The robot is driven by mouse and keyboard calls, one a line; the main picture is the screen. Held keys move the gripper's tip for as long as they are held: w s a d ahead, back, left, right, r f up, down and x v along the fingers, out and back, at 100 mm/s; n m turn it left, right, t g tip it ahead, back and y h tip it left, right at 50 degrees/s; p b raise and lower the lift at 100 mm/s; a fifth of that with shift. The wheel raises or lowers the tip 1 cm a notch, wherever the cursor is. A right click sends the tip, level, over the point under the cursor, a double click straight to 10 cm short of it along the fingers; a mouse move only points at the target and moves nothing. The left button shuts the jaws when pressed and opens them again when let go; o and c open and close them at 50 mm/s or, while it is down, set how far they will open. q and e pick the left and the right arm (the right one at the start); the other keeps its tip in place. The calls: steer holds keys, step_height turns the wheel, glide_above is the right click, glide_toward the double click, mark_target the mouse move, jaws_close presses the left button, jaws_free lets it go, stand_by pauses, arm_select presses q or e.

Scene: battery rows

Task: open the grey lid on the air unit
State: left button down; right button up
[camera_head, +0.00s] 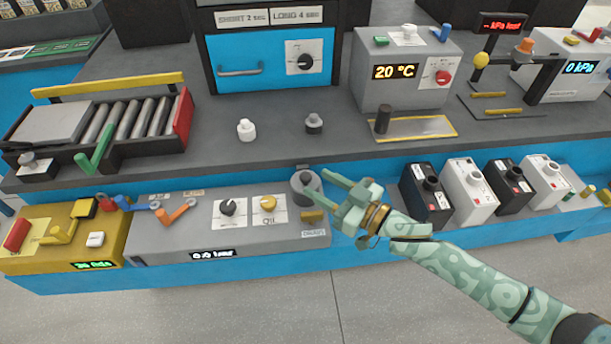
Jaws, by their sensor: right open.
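The air unit (185,232) is the long grey box at the front left of the middle, with a display reading about 0.0 bar, two dials and an oil label. A round grey lid (302,197) with a dark knob sits at its back right corner. My right gripper (317,181) comes from the right and is open. Its fingertips are at the right side of the lid and partly overlap it in the picture. I cannot tell whether they touch it. Nothing shows between the fingers. My left gripper is out of view.
Several black and white batteries (468,192) stand right of my gripper. White and dark knobs (246,130) are on the bench behind.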

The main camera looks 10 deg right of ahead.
mark_target(306, 175)
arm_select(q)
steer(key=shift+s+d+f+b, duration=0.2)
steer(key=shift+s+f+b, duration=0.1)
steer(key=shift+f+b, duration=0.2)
arm_select(e)
steer(key=x, duration=0.5)
steer(key=shift+w, duration=0.1)
